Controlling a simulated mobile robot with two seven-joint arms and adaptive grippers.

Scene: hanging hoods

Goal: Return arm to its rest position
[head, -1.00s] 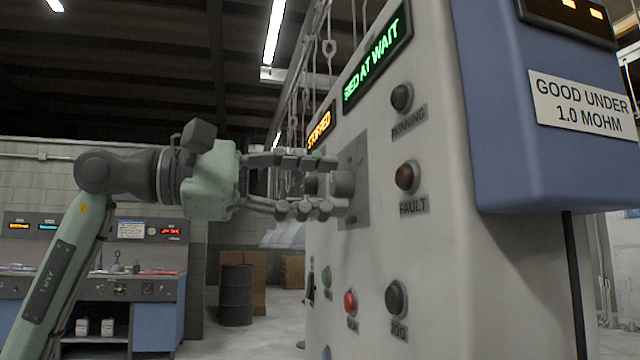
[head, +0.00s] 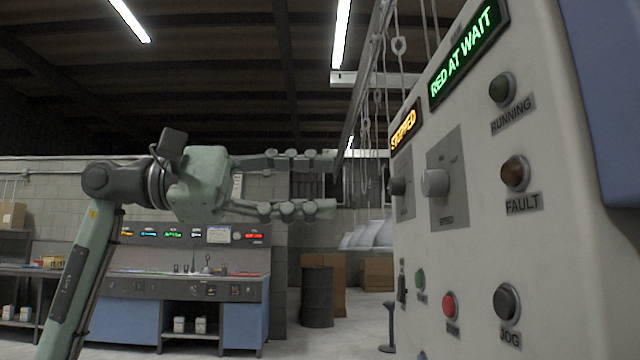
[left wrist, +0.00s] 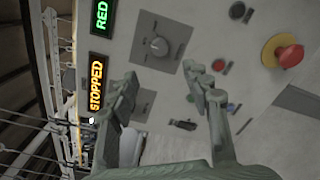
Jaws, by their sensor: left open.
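My left arm comes in from the left in the head view. Its gripper (head: 325,182) is open and empty, with its fingers pointing right toward the control panel (head: 455,260). In the head view a gap shows between the fingertips and the panel. The left wrist view shows the two open fingers (left wrist: 170,100) with the panel beyond them. A grey knob (head: 434,183) on a dark plate and a second knob (head: 398,186) stand on the panel; no finger appears to touch either. My right gripper is not in view.
The panel fills the right side, with displays reading STOPPED (head: 404,130) and RED AT WAIT (head: 466,50). A red emergency button (left wrist: 290,56) shows in the left wrist view. A workbench (head: 180,288), a dark barrel (head: 317,297) and cardboard boxes (head: 377,273) stand behind. Open floor lies between.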

